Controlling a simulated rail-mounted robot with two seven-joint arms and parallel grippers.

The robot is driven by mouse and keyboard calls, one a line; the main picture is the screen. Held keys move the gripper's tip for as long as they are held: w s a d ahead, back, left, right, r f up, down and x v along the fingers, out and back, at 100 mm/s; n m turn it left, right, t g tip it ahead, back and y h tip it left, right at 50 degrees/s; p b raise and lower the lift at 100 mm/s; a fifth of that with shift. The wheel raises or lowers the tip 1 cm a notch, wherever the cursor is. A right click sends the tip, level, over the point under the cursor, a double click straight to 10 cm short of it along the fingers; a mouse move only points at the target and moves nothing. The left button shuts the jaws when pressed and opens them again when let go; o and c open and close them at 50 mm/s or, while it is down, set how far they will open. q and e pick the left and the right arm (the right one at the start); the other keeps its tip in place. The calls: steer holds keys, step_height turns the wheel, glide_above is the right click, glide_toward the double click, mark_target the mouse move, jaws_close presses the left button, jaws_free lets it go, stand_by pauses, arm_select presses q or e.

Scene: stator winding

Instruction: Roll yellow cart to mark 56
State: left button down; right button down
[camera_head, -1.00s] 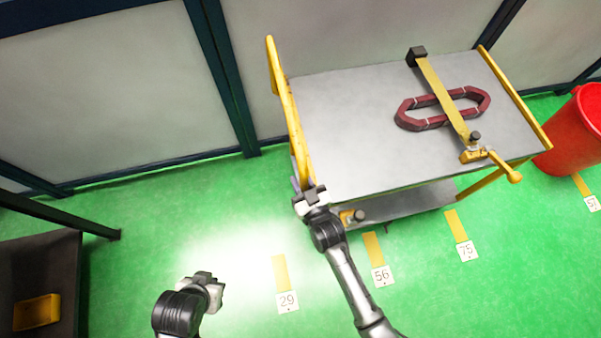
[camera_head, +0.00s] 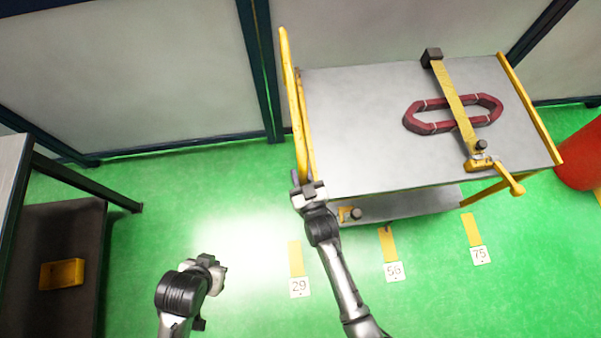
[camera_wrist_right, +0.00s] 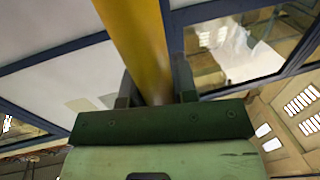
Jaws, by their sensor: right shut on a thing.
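The yellow cart has a grey top (camera_head: 360,130) and a yellow push handle (camera_head: 291,95) at its left end. My right gripper (camera_head: 306,188) is at the handle's near lower end. In the right wrist view its jaws are closed around the yellow bar (camera_wrist_right: 138,45). The mark 56 plate (camera_head: 393,271) lies on the floor in front of the cart, with a yellow strip above it. The cart's lower shelf (camera_head: 410,203) spans from left of that strip to near the 75 strip. My left gripper (camera_head: 212,268) is over bare floor, away from the cart; its jaw opening is unclear.
A dark red coil (camera_head: 425,127) lies under a yellow clamp bar on the cart. Mark 29 (camera_head: 300,288) is left and mark 75 (camera_head: 480,256) right. A red bin (camera_head: 582,158) stands at right, a dark rack (camera_head: 60,235) at left.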

steer(key=c, duration=0.9)
jaws_free()
steer(key=v, duration=1.3)
steer(key=shift+s+d+p, duration=0.2)
steer(key=shift+s+p, duration=0.2)
